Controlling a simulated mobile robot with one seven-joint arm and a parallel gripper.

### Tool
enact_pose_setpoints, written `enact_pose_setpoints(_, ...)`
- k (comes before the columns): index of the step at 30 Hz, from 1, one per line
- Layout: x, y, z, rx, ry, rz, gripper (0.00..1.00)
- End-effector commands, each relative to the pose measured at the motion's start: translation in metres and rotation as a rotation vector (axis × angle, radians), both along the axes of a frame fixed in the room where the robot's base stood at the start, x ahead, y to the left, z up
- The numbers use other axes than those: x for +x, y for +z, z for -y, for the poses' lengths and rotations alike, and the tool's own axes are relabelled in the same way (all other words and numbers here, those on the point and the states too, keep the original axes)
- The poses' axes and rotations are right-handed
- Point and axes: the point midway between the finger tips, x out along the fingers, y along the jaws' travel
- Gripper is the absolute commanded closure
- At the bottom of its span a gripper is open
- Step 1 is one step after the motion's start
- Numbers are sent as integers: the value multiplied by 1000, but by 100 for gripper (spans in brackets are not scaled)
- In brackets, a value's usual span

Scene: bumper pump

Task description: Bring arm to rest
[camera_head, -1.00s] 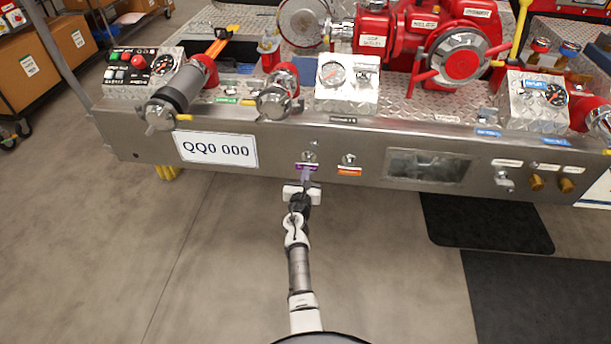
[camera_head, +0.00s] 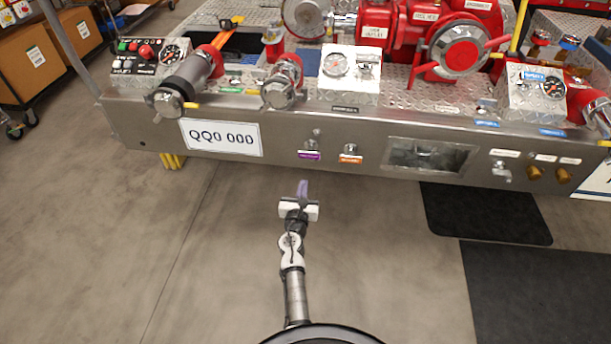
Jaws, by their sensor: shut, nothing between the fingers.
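My gripper (camera_head: 302,188) is at the end of my arm, in the lower middle of the head view. Its fingers are shut and empty, and point toward the bumper. It is apart from the steel bumper (camera_head: 225,165), with floor showing around it below the bumper's lower edge. Two small controls sit on the bumper face above my gripper: one with a purple label (camera_head: 308,156) and one with an orange label (camera_head: 350,159).
The bumper carries a red pump (camera_head: 455,50), capped outlets, gauges and a white plate (camera_head: 221,138). Dark mats (camera_head: 485,212) lie on the floor at right. Cardboard boxes (camera_head: 25,70) on a cart stand at upper left. The concrete floor (camera_head: 110,260) at left is clear.

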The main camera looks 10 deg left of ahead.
Motion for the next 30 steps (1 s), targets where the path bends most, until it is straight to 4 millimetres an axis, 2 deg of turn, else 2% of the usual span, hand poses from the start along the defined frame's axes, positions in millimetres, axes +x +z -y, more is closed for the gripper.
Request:
enact_pose_setpoints(1,-8,-1,0,0,0,-1,100)
enact_pose_setpoints(6,-22,-1,0,0,0,0,100)
enact_pose_setpoints(14,-26,0,0,0,0,0,100)
enact_pose_setpoints(17,-24,9,-6,32,12,12,100)
enact_pose_setpoints(20,-18,39,-27,153,57,50,100)
enact_pose_setpoints(23,-15,92,-64,371,148,103,100)
enact_pose_setpoints(26,-21,155,-108,640,281,145,100)
enact_pose_setpoints(30,-47,245,-163,1008,500,163,100)
